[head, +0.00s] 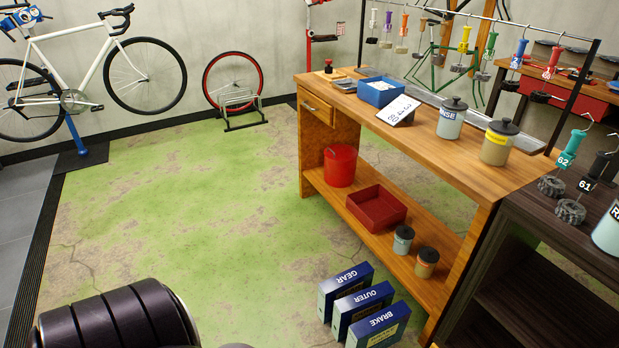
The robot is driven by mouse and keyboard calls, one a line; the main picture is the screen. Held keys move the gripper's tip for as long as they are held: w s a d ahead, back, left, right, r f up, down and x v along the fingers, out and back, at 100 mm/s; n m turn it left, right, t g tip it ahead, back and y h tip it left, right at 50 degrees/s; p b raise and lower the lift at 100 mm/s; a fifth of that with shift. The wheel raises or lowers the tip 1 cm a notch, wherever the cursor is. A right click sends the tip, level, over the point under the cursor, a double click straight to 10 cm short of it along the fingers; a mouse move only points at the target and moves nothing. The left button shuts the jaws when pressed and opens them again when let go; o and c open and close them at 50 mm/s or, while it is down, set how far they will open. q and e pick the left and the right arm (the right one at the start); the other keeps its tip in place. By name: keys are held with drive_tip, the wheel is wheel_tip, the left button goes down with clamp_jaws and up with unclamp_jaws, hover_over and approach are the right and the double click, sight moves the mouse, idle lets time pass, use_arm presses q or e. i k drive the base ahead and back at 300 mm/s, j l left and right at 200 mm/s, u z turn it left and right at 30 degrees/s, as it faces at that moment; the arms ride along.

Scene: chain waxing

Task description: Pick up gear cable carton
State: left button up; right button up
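The gear cable carton (343,286) is a dark blue upright box with a pale front and the word GEAR on its top. It stands on the floor at the bottom middle of the head view, left of the wooden bench. It is the farthest of three similar cartons in a row. The OUTER carton (361,306) stands just in front of it, and the BRAKE carton (379,325) is nearest. A dark, rounded ribbed part of mine fills the bottom left corner. Neither gripper's fingers show in this view.
The wooden bench (440,138) stands right of the cartons; its lower shelf holds a red bucket (340,166), a red tray (376,207) and two small jars. A dark cabinet (545,262) is at the right. The green floor (190,215) left of the cartons is clear.

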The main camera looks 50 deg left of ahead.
sight(358, 277)
drive_tip(key=u, duration=1.15)
drive_tip(key=i+j+z, duration=0.15)
drive_tip(key=i, duration=0.45)
